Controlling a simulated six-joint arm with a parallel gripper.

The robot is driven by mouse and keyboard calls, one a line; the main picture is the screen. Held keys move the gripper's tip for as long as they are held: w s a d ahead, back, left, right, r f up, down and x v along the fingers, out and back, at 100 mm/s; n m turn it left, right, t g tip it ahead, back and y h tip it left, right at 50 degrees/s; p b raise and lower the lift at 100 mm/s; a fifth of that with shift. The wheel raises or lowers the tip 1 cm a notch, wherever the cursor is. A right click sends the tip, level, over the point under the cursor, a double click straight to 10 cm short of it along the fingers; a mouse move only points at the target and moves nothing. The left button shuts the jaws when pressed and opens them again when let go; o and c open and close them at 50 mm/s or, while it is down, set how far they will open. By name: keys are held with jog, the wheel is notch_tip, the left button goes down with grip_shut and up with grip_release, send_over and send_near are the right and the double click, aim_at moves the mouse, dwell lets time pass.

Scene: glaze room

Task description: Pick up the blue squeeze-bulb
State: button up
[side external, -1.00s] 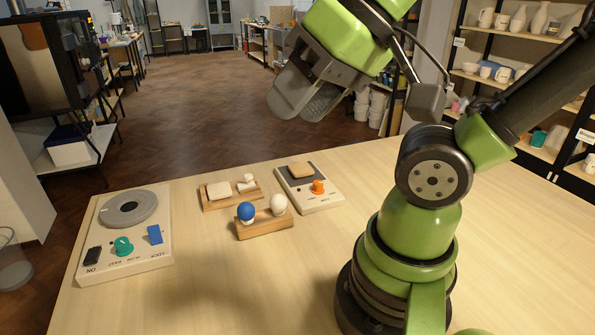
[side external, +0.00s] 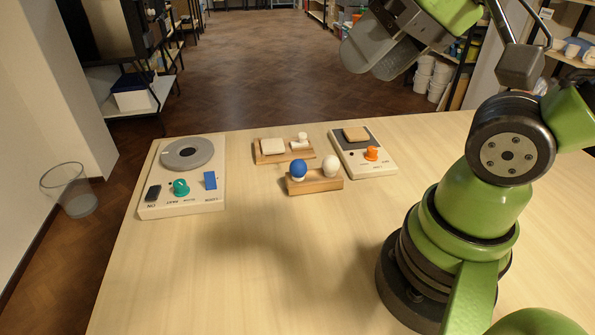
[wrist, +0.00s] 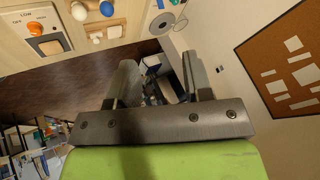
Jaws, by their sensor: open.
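The blue squeeze-bulb (side external: 299,168) sits upright on a small wooden stand (side external: 318,186), beside a white bulb (side external: 331,167) to its right. It also shows near the top of the wrist view (wrist: 107,9). My gripper (side external: 370,62) is raised high above the far side of the table, up and to the right of the bulb and well apart from it. In the wrist view its two fingers (wrist: 158,78) stand apart with nothing between them.
A panel with a grey disc, a teal knob and a blue switch (side external: 150,212) lies at left. A wooden rack (side external: 270,157) with a pale block and a white piece stands behind. A scale with an orange knob (side external: 380,168) lies right. The front table (side external: 230,290) is clear.

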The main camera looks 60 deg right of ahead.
jog(key=o, duration=0.3)
jog(key=n+g+h, duration=0.1)
jog(key=g+h, duration=0.3)
jog(key=g, duration=0.3)
send_over(297, 161)
jog(key=s+a, duration=0.1)
jog(key=a, duration=0.2)
notch_tip(297, 161, down, 13)
jog(key=shift+n+g, duration=0.3)
jog(key=shift+n, duration=0.1)
jog(key=f, duration=0.3)
jog(key=d+f, duration=0.1)
jog(key=f, duration=0.2)
jog(key=d+f, duration=0.1)
jog(key=f, duration=0.2)
jog(key=shift+w+d, duration=0.1)
jog(key=shift+w, duration=0.3)
jog(key=shift+w+d+f, duration=0.1)
jog(key=shift+d+f, duration=0.05)
jog(key=shift+f, duration=0.75)
jog(key=shift+s+d+f, duration=0.1)
jog(key=shift+d+f, duration=0.1)
jog(key=shift+f, duration=0.7)
jog(key=shift+w+d+f, duration=0.1)
jog(key=shift+d+f, duration=0.05)
jog(key=shift+f, duration=0.75)
